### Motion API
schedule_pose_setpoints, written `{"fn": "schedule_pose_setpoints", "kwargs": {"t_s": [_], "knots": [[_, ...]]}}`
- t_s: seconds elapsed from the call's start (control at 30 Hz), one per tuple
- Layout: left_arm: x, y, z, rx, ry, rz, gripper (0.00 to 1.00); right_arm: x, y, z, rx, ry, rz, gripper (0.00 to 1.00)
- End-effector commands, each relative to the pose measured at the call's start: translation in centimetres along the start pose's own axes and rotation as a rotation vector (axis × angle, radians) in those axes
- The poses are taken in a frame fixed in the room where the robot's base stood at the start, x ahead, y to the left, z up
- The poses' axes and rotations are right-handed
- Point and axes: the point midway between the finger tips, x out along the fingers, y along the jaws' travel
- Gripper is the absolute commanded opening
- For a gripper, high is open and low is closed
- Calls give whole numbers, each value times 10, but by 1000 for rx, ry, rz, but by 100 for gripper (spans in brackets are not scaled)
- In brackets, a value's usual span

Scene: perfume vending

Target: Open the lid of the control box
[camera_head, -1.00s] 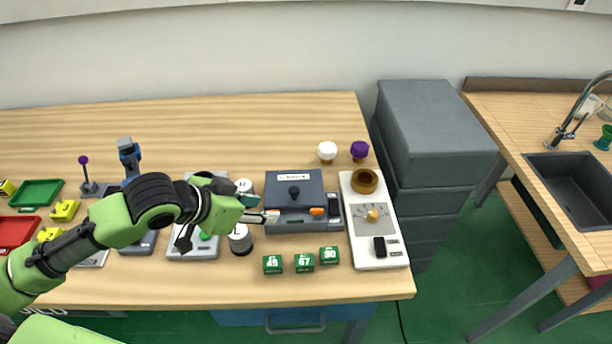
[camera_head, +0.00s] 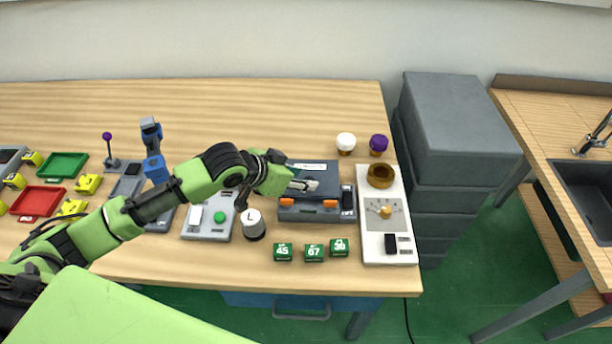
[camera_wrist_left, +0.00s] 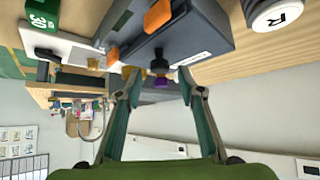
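The control box (camera_head: 318,213) is dark grey and stands right of the middle of the table, with orange latches (camera_head: 287,202) on its front. Its lid (camera_head: 318,167) looks shut. My left gripper (camera_head: 303,185) is over the lid and hides its knob in the head view. In the left wrist view, the black lid knob (camera_wrist_left: 160,65) shows between the two spread fingers (camera_wrist_left: 160,82) of my left gripper. The fingers look open, and I cannot tell whether they touch the knob. My right gripper is not in view.
A white panel (camera_head: 390,245) with a gold dial stands right of the box. Green numbered blocks (camera_head: 314,253) lie in front, and a white-topped cylinder (camera_head: 253,222) marked L stands at front left. White and purple capped items (camera_head: 379,144) stand behind. The back of the table is clear.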

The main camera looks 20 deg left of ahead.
Motion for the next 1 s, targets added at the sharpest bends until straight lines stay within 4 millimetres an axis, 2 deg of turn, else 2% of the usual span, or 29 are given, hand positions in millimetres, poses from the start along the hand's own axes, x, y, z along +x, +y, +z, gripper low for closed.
{"fn": "schedule_pose_setpoints", "kwargs": {"t_s": [0.2, 0.57, 0.6, 0.7, 0.73, 1.0], "knots": [[21, 0, 0, -2, 0, 1, 35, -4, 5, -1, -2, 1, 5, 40], [26, 0, 0, 0, 0, 0, 35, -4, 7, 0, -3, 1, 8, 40], [26, 0, 0, -1, 0, 0, 30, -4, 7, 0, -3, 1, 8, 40], [26, 0, 0, -1, 0, 0, 4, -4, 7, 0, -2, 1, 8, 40], [26, 0, 0, -1, 0, 0, 0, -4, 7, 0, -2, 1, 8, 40], [26, -2, -3, -7, -5, 4, 0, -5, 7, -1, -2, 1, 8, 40]]}}
